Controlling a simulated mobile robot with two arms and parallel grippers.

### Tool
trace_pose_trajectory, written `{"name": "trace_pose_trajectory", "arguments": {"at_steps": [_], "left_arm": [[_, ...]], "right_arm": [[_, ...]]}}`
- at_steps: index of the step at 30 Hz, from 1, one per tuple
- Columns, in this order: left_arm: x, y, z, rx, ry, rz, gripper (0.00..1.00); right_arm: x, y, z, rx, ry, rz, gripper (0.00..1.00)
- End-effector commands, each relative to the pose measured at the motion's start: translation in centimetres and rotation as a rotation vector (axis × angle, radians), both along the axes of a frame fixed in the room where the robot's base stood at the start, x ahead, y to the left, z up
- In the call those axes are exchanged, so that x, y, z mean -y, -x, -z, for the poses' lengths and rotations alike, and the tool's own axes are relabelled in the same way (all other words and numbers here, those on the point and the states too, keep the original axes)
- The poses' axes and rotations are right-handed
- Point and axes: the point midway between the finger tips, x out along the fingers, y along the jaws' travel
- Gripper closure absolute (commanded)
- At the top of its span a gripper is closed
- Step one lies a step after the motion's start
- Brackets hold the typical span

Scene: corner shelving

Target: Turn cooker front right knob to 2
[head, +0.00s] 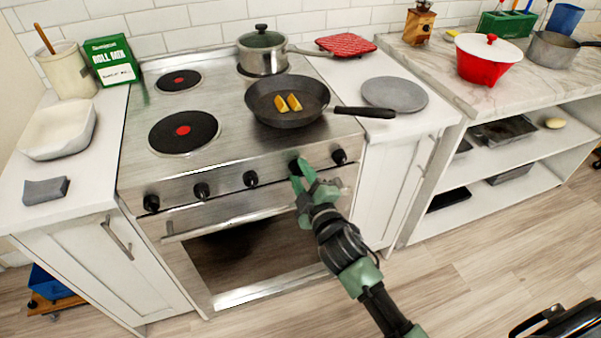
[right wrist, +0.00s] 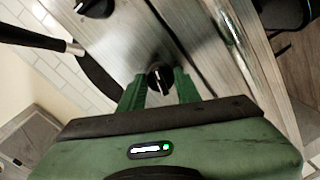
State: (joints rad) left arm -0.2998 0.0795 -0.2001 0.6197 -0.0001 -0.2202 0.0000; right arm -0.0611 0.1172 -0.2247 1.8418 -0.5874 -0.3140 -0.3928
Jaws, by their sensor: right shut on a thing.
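The steel cooker (head: 225,158) has a row of several black knobs along its front panel. My right gripper (head: 302,175) is at the second knob from the right (head: 295,166), its fingers on either side of it and shut on it. In the right wrist view this knob (right wrist: 160,78) sits between the green fingertips, with a pale mark line on its face. The rightmost knob (head: 339,157) is free; a neighbouring knob (right wrist: 95,5) shows at the top of the wrist view. I cannot read any numbers around the knobs. My left gripper is not in view.
A black pan (head: 288,118) with yellow pieces stands on the front right of the hob, its handle (head: 365,112) reaching right above the knobs. A lidded pot (head: 262,58) stands behind it. The oven handle (head: 230,221) runs below. The floor in front is clear.

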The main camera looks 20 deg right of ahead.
Motion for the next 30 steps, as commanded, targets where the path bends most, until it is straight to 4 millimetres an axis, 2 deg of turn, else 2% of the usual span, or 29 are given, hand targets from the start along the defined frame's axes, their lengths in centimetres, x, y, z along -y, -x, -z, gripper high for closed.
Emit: {"name": "trace_pose_trajectory", "arguments": {"at_steps": [12, 29, 30], "left_arm": [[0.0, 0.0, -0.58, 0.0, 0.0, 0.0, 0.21], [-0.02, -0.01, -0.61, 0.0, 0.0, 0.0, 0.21], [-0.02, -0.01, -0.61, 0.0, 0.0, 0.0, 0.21]], "right_arm": [[0.09, 0.03, 0.16, -0.01, -0.193, 0.001, 1.0], [0.06, 0.03, 0.23, -0.012, -0.221, 0.001, 1.0], [0.06, 0.03, 0.23, -0.012, -0.22, 0.001, 0.59]]}}
